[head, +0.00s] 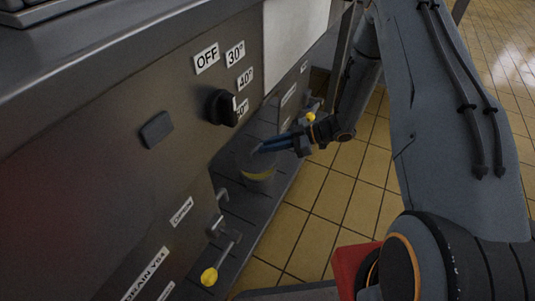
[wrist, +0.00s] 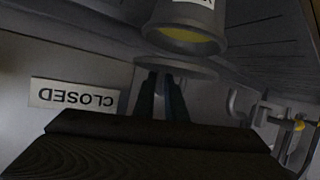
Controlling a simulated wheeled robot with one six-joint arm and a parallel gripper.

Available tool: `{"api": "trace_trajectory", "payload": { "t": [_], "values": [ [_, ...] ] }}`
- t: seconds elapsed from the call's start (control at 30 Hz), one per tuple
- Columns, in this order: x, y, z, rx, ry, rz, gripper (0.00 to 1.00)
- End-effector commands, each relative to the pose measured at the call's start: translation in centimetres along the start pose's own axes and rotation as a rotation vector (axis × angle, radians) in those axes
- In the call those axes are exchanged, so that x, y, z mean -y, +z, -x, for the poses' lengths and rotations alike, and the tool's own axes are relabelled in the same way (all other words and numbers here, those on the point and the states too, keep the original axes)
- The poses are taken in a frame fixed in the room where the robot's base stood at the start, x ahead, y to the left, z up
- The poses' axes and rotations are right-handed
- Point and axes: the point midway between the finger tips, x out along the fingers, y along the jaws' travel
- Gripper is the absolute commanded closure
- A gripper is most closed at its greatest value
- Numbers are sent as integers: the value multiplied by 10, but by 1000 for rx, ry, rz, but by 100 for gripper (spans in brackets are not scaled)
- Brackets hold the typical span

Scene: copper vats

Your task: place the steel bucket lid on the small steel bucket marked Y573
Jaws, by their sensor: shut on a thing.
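The small steel bucket (head: 260,187) stands on the ledge below the vat's front panel, its mouth showing a yellow band. In the wrist view the bucket (wrist: 185,15) appears upside down at the top, yellow inside its mouth; its label is cut off and cannot be read. The steel bucket lid (wrist: 176,66) is a flat round disc held close above the mouth, with a gap showing between them. In the head view the lid (head: 254,163) partly covers the bucket. My gripper (head: 262,148) with blue fingers is shut on the lid; the fingers also show in the wrist view (wrist: 163,92).
The vat panel on the left has a black knob (head: 222,107) and temperature labels. A yellow-handled valve (head: 209,276) stands nearer, and another yellow handle (head: 311,117) farther off. A CLOSED label (wrist: 74,96) is on the panel.

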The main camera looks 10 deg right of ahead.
Motion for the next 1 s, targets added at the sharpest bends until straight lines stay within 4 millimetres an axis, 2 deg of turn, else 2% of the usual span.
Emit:
{"api": "trace_trajectory", "payload": {
  "t": [0.1, 0.23, 0.57, 0.6, 0.63, 1.0],
  "values": [
    [1, 21, -7, 0, 0, -2, 100],
    [2, 33, -12, 0, 1, -1, 100],
    [3, 34, -12, 0, 1, -1, 100],
    [3, 34, -12, 1, 1, -1, 86],
    [3, 34, -12, 1, 1, -1, 81],
    [3, 32, -8, 0, 2, -1, 81]
  ]
}}
